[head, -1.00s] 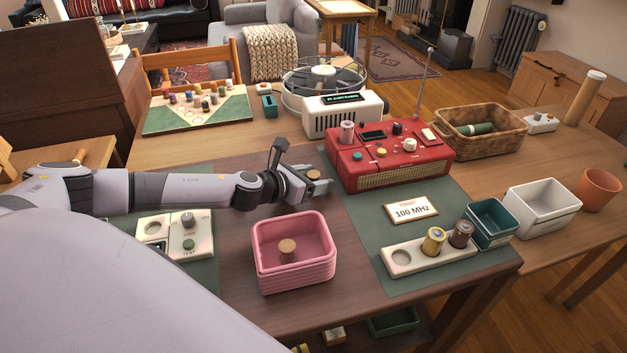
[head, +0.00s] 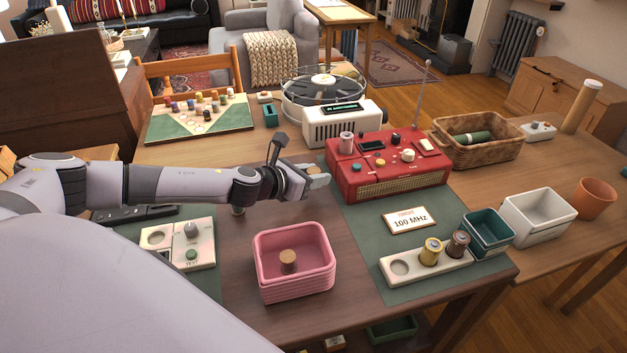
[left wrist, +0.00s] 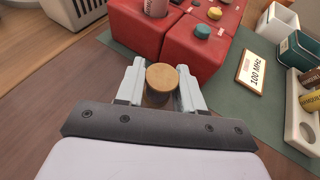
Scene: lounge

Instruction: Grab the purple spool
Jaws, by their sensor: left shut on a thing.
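My left gripper (head: 312,177) is shut on a spool with a round tan top, above the dark table just left of the red radio. In the left wrist view the spool (left wrist: 161,80) sits upright between the two pale fingers (left wrist: 161,88). Its side is mostly hidden and looks dark, so I cannot tell whether it is purple. Another tan-topped spool (head: 288,261) stands in the pink bin (head: 294,284). A yellow spool (head: 432,250) and a brown spool (head: 458,243) stand in the white holder (head: 402,269). My right gripper is not in view.
The red radio (head: 388,180) with a pinkish spool (head: 346,144) on top stands close right of my left gripper. A game board (head: 198,120) with several coloured pieces lies at the back left. The tabletop between pink bin and radio is clear.

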